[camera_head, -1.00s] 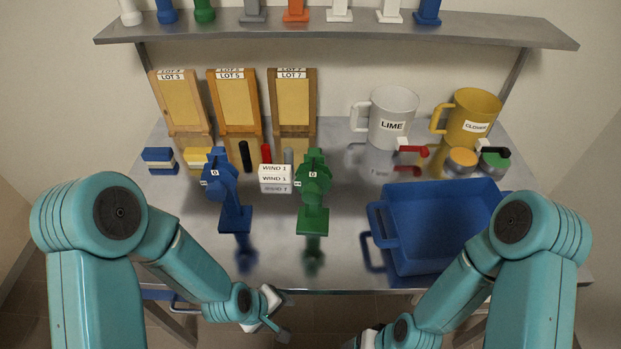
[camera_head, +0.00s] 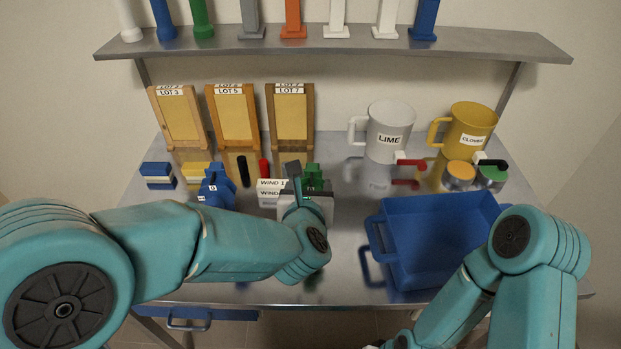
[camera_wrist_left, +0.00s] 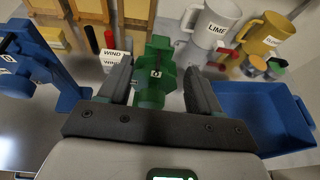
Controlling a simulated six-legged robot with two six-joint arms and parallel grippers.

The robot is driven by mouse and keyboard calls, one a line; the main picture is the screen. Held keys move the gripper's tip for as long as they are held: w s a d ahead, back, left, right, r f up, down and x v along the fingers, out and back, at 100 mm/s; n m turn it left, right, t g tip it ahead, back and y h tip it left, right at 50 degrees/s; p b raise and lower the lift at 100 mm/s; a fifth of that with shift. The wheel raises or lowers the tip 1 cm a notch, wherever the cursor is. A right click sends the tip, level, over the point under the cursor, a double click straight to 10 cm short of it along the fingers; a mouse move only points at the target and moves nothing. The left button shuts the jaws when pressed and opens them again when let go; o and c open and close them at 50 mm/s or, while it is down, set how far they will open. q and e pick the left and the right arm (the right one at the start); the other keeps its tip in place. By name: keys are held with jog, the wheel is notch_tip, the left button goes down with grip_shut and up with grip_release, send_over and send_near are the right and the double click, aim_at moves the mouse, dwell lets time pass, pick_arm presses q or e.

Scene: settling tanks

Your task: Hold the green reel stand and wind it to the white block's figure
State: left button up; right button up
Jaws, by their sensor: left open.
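The green reel stand (camera_head: 314,174) stands on the metal table, mostly hidden in the head view behind my left arm. In the left wrist view the green reel stand (camera_wrist_left: 153,78) is upright, with a small white label whose figure is too small to read surely. My left gripper (camera_wrist_left: 158,72) is open, one finger on each side of the stand; I cannot tell if either touches. It also shows in the head view (camera_head: 305,192). The white block (camera_head: 268,185) reads "WIND 1" on top, with a lower "WIND" line partly covered.
A blue reel stand (camera_head: 216,188) is left of the green one. Black and red pegs stand behind. A blue crate (camera_head: 378,232) sits right. The LIME mug (camera_head: 388,125), yellow mug (camera_head: 467,127) and LOT boards (camera_head: 233,115) stand behind, below a shelf (camera_head: 330,44).

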aim_at(312, 172)
pick_arm(q)
jog(key=x, duration=1)
jog(key=shift+w+f, duration=0.25)
jog(key=shift+f, duration=0.05)
jog(key=shift+s+r, duration=0.1)
jog(key=shift+s, duration=0.05)
jog(key=c, duration=1)
grip_shut()
jog(key=o, duration=1.1)
grip_release()
